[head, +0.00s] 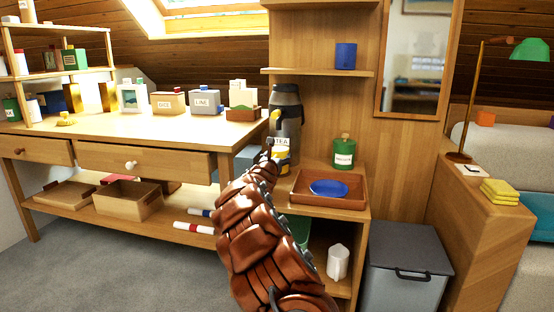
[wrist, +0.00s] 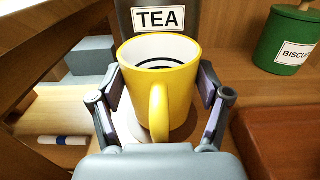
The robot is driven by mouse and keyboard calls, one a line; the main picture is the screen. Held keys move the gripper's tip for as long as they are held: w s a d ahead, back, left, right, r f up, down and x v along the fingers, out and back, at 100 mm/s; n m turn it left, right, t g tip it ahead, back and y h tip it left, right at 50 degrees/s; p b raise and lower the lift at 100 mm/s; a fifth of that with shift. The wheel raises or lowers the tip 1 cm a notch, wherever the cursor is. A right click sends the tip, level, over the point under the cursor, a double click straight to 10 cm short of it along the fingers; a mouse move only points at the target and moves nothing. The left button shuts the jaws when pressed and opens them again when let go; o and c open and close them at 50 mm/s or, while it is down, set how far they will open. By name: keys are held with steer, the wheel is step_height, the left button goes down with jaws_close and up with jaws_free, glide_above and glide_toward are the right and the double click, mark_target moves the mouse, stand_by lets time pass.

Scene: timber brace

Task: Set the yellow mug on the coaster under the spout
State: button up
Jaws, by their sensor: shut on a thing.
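The yellow mug (wrist: 160,90) is upright between my two fingers in the wrist view, its handle toward me and its white inside showing. My gripper (head: 280,155) is shut on it, right in front of the grey dispenser (head: 287,108) labelled TEA. In the head view only a little yellow of the mug (head: 281,158) shows beyond my arm. A pale, rounded surface (wrist: 128,128) shows below the mug's left side; it may be the coaster, mostly hidden. I cannot tell whether the mug touches it. The spout is not clearly visible.
A green biscuit jar (head: 343,152) and a brown tray (head: 306,198) with a blue dish (head: 328,187) stand right of the dispenser. A workbench (head: 130,146) with boxes is at left. A grey bin (head: 408,262) stands lower right.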

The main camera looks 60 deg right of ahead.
steer(key=shift+f, duration=0.15)
steer(key=o, duration=1.5)
steer(key=shift+r, duration=0.25)
steer(key=shift+v, duration=1.6)
steer(key=shift+s+a, duration=0.15)
steer(key=shift+a, duration=0.5)
steer(key=shift+s+a+f, duration=0.1)
steer(key=shift+s+a, duration=0.25)
steer(key=shift+a, duration=0.15)
steer(key=v, duration=0.4)
steer(key=shift+w+a+b, duration=0.15)
steer(key=shift+b, duration=0.25)
steer(key=shift+v, duration=1.05)
